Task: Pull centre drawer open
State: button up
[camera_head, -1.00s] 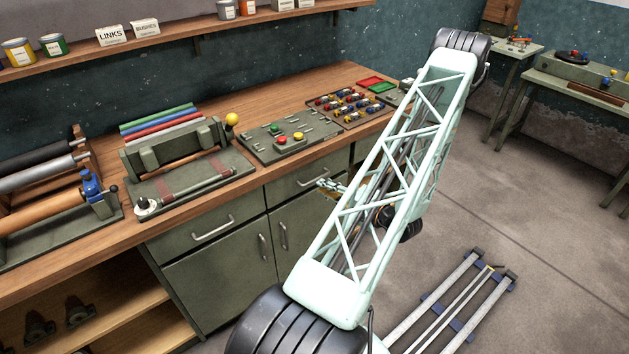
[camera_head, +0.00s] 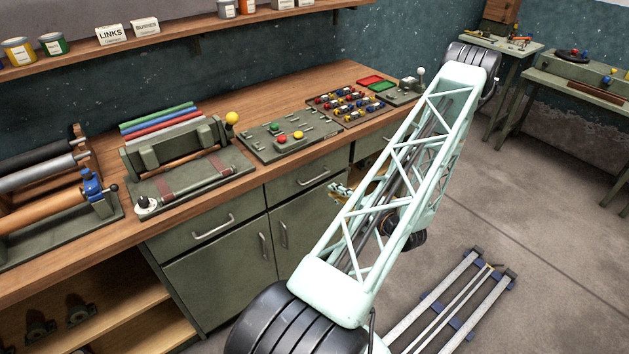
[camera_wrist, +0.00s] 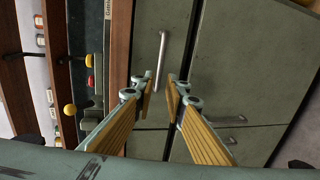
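The centre drawer (camera_head: 290,186) is a grey-green front under the bench top, and it looks shut. Its pale bar handle (camera_head: 312,176) shows in the head view. In the wrist view, which is turned sideways, a bar handle (camera_wrist: 161,62) on a drawer front (camera_wrist: 152,28) stands just beyond the gap between my fingertips. My gripper (camera_wrist: 160,82) is open and empty, with tan-padded fingers on either side of that gap. In the head view my gripper (camera_head: 340,191) is in front of the cabinet, partly behind my lattice arm. The distance to the handle is hard to judge.
A left drawer (camera_head: 195,238) and two cabinet doors (camera_head: 220,283) lie beside and below. The bench top (camera_head: 275,98) holds a button board (camera_head: 288,137) and a clamp with a yellow knob (camera_head: 232,118). Open floor (camera_head: 530,220) lies right.

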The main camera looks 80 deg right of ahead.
aim_at(315, 179)
jog(key=shift+b+x, duration=0.45)
jog(key=shift+x, duration=6.1)
jog(key=shift+r, duration=0.1)
grip_shut()
jog(key=shift+a, duration=0.1)
